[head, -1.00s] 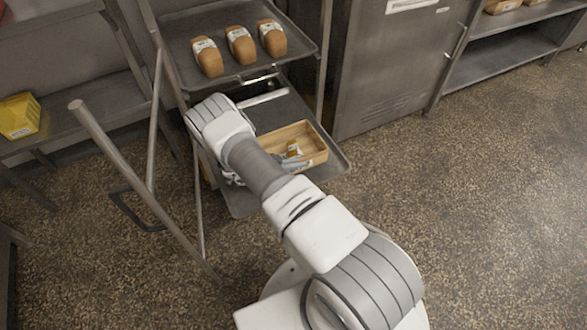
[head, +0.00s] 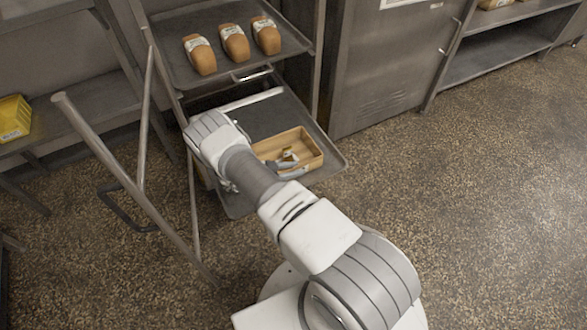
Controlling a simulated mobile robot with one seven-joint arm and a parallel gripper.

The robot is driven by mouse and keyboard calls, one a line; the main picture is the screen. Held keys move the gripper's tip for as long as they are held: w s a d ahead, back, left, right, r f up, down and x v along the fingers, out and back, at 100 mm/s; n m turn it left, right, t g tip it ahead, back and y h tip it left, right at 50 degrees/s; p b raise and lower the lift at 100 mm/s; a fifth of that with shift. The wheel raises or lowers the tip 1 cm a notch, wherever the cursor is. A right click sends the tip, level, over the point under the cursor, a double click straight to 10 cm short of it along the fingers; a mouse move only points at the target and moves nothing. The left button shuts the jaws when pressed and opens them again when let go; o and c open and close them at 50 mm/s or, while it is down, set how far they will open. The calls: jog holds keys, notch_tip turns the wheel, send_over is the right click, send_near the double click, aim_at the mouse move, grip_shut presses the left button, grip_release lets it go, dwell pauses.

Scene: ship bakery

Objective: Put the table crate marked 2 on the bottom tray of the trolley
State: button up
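A wooden crate (head: 311,150) with a light wood rim is at the lower tray (head: 262,118) of the trolley (head: 193,215), near its front right part. It looks level and appears to rest on the tray. No number can be read on it. My forearm and wrist hide the crate's left end and part of the tray. I cannot tell whether the fingers are apart or closed on the rim.
The upper tray (head: 185,72) above holds three labelled loaves (head: 235,43). A slanted metal bar (head: 125,175) stands left of my arm. A yellow crate (head: 14,118) sits on the left shelf. A steel cabinet (head: 385,75) stands to the right. The floor at right is clear.

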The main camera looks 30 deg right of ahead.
jog(key=shift+r, duration=0.1)
jog(key=shift+a+r, duration=0.25)
jog(key=p+v, duration=0.2)
jog(key=v, duration=0.5)
jog(key=shift+f, duration=0.1)
